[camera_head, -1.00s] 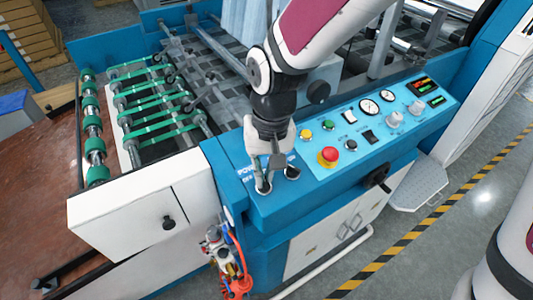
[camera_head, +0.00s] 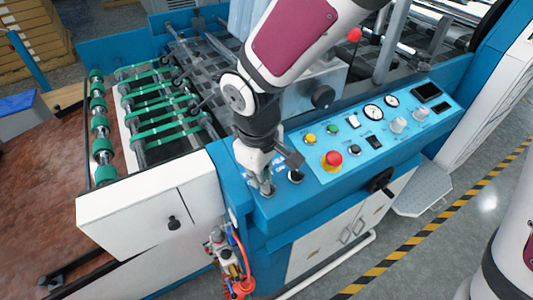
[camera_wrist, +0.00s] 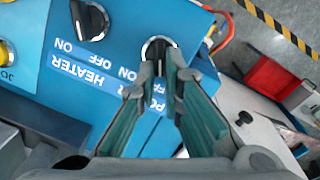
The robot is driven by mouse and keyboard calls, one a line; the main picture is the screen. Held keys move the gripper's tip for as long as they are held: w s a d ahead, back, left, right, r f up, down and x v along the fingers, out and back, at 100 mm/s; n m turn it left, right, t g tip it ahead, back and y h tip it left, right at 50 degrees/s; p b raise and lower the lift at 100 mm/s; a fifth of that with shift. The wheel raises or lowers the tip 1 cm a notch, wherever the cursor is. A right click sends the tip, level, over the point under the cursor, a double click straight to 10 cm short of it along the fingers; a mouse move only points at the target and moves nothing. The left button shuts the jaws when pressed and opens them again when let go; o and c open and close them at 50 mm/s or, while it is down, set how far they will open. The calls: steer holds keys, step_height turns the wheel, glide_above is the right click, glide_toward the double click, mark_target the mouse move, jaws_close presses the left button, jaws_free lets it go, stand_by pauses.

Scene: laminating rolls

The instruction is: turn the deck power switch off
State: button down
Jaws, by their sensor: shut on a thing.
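The deck power switch is a dark rotary knob (camera_wrist: 156,44) in a pale round ring on the blue deck, beside upside-down "PO..." and "ON" lettering in the wrist view. The rest of its label is hidden by my fingers. My gripper (camera_wrist: 162,64) is closed on this knob, with both fingertips meeting at it. In the head view my gripper (camera_head: 267,188) points down at the deck's left front, and its fingers cover most of the switch. The displays (camera_head: 427,92) on the control panel are dark.
The heater knob (camera_wrist: 89,18), marked ON and OFF, is close beside the power switch. A red mushroom button (camera_head: 333,158) on a yellow base stands to the right. The panel (camera_head: 345,175) also carries gauges, buttons and knobs. Green-banded rollers (camera_head: 160,115) lie at the left.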

steer(key=shift+s+f+n, duration=0.15)
steer(key=shift+n, duration=0.35)
steer(key=c, duration=1.7)
jaws_free()
steer(key=shift+r, duration=0.6)
steer(key=r, duration=0.7)
steer(key=s+r, duration=0.1)
steer(key=r, duration=0.2)
steer(key=shift+a+r, duration=0.25)
steer(key=shift+r, duration=0.15)
steer(key=shift+d, duration=0.1)
